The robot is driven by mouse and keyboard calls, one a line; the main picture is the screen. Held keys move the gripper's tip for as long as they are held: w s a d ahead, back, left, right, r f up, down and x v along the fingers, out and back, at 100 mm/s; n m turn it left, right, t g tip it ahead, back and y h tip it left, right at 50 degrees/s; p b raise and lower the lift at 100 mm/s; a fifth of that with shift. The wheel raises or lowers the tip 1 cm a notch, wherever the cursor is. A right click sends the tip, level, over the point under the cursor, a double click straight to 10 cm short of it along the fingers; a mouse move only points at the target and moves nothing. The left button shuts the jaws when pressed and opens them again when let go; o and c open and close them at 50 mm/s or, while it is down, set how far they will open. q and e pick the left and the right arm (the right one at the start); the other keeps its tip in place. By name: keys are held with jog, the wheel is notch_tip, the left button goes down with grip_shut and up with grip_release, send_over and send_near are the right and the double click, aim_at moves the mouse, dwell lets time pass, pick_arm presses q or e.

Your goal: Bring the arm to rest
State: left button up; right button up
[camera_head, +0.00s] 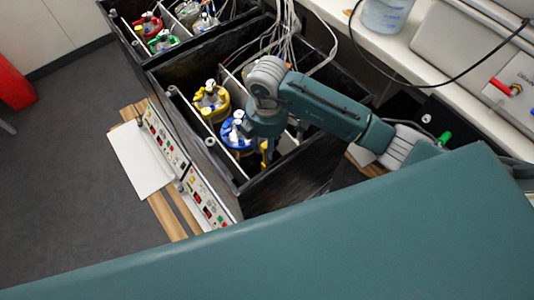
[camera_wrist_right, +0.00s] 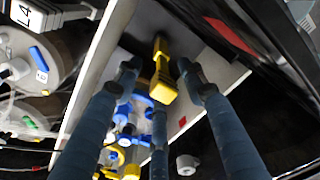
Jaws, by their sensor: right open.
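My right arm comes in from the right in the head view, and its gripper (camera_head: 266,150) points down into the black shaker box (camera_head: 318,165). In the right wrist view the fingers of this gripper (camera_wrist_right: 157,72) are spread open. A yellow clip-like part (camera_wrist_right: 162,82) shows between the fingertips; I cannot tell whether any finger touches it. In the head view a yellow bit (camera_head: 265,158) shows beside the fingers. A blue-capped vessel (camera_head: 236,136) stands just left of the gripper. My left gripper is in neither view.
A yellow-capped vessel (camera_head: 211,101) stands in the same box, and red- and green-capped vessels (camera_head: 147,26) in the box behind. Cables (camera_head: 290,38) hang behind my arm. Control panels (camera_head: 205,200) line the box front. Open floor (camera_head: 70,180) lies left.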

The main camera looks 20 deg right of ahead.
jog(key=shift+r, duration=2.35)
jog(key=shift+w, duration=0.1)
